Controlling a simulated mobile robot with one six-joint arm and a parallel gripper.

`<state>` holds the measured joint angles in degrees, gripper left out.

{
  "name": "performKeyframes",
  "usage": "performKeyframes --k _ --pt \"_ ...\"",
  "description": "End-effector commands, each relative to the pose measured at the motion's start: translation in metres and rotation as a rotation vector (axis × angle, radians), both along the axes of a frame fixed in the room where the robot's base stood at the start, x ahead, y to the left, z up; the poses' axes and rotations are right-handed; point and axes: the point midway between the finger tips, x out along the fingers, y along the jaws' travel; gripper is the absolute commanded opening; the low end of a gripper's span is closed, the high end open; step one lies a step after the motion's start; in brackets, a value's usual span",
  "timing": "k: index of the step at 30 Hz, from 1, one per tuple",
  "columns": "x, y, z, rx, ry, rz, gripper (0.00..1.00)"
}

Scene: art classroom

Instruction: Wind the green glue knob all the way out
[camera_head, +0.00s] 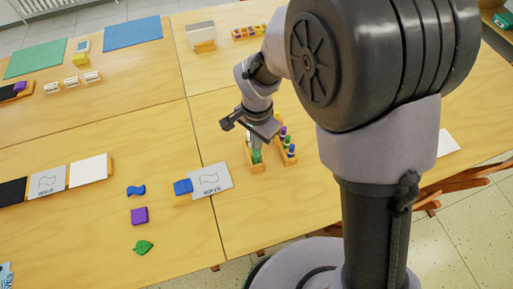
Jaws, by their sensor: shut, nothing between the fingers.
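A green glue knob (257,156) shows at a small wooden stand (257,168) on the table, right of the middle seam. My gripper (256,148) points down directly over the green knob, close to it. The fingers look shut with nothing between them. My wrist hides part of the stand and the view is too small to tell whether the fingertips touch the knob or how far out it is wound.
A wooden rack (294,161) with purple, blue and green pieces stands just to the right. A blue block (183,187) and a wave card (209,180) lie to the left. Bare tabletop (260,210) is in front.

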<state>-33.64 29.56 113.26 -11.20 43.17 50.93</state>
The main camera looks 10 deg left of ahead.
Motion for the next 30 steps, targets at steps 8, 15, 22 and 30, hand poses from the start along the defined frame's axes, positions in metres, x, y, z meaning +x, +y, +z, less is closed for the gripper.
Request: performKeyframes --k 8,15,22,30 --pt "0.0 0.0 -0.005 0.0 0.0 0.0 0.0" --pt "0.0 0.0 -0.009 0.0 0.0 0.0 0.0" --pt "0.0 0.0 -0.006 0.0 0.0 0.0 0.0" --pt "0.0 0.0 0.002 0.0 0.001 -0.001 0.0"
